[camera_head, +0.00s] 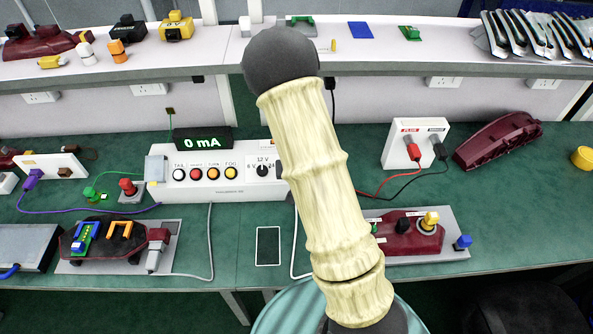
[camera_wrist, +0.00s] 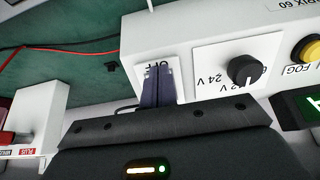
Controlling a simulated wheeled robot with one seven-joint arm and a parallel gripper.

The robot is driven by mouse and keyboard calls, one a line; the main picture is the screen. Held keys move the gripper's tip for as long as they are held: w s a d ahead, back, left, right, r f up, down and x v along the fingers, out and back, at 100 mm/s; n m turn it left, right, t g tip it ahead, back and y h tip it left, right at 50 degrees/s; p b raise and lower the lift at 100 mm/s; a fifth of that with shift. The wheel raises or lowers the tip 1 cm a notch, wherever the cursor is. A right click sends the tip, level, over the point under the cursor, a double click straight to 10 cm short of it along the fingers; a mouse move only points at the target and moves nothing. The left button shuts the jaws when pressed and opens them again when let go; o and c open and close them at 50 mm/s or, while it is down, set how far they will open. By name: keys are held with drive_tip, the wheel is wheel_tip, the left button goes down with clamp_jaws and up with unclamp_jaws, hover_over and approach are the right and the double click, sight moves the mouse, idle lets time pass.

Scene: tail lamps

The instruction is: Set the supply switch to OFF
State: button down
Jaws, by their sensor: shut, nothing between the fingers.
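The white supply box (camera_head: 218,182) stands mid-bench in the head view, with a rotary voltage knob (camera_head: 262,169) and a row of coloured buttons. In the wrist view, which is upside down, the box (camera_wrist: 210,28) shows a white panel marked OFF (camera_wrist: 152,66). My gripper (camera_wrist: 157,72) has its dark fingers together, right at this panel and overlapping the label. The switch itself is hidden behind the fingers, so its position and any contact cannot be told. The voltage knob (camera_wrist: 244,70) is beside the fingers. In the head view my arm hides the gripper.
A display (camera_head: 203,139) above the box reads 0 mA. A white socket box (camera_head: 415,144) with red and black plugs and a dark red lamp housing (camera_head: 497,140) stand right. A phone-like slab (camera_head: 268,246) and a lamp on a plate (camera_head: 112,246) lie in front.

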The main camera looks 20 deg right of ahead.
drive_tip(key=shift+w, duration=0.1)
drive_tip(key=shift+r+p, duration=0.6)
drive_tip(key=shift+r, duration=0.25)
drive_tip(key=s+p+v, duration=0.1)
drive_tip(key=v, duration=1.3)
drive_tip(key=shift+a+f, duration=0.2)
drive_tip(key=shift+f, duration=0.1)
idle(0.5)
